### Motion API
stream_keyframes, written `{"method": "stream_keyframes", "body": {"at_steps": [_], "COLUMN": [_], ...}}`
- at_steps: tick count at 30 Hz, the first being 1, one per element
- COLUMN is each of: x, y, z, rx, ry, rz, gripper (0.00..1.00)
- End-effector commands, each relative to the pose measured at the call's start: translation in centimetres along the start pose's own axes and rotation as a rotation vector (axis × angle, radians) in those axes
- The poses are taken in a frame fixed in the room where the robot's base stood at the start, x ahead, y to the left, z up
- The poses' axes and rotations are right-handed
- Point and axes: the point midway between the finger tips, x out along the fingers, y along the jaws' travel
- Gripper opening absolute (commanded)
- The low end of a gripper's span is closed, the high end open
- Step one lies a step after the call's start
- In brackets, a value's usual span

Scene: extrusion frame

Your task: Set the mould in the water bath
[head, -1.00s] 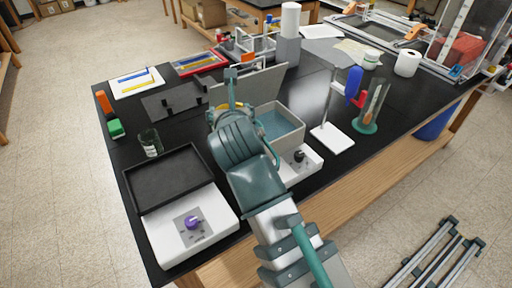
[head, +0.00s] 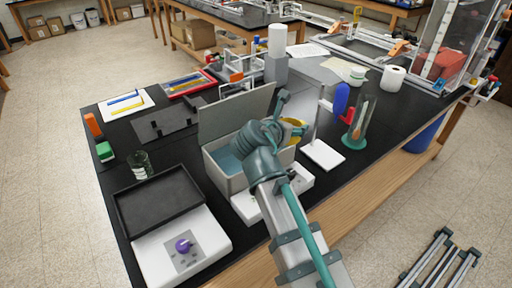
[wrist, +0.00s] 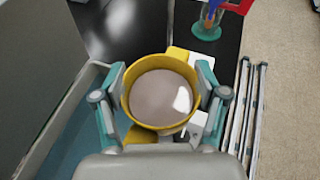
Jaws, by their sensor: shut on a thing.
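The mould (wrist: 135,112) is a round yellow cup with a smooth grey-brown fill, seen from above in the wrist view. My gripper (wrist: 163,97) is shut on it, one finger on each side. In the head view the mould (head: 296,128) shows as a yellow patch beside my wrist. The water bath (head: 233,180) is a grey open box with blue water and a raised lid. My gripper and the mould are above its right end. In the wrist view the water (wrist: 92,135) lies to the left of the mould. My arm hides part of the bath.
The raised lid (head: 235,112) stands behind the bath. A white-based stand (head: 323,155) and a cylinder with a green base (head: 355,141) are to the right.

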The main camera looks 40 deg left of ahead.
Motion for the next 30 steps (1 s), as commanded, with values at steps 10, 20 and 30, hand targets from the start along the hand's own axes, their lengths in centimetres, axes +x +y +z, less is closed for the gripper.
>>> {"method": "stream_keyframes", "body": {"at_steps": [10,20,30], "x": [1.3,2.4,3.2], "y": [7.0,9.5,10.2], "z": [-3.8,-6.8,-9.1], "rx": [-0.004,-0.001,-0.004], "ry": [0.002,-0.001,0.001], "rz": [0.001,0.002,0.001], "gripper": [0.36,0.36,0.36]}}
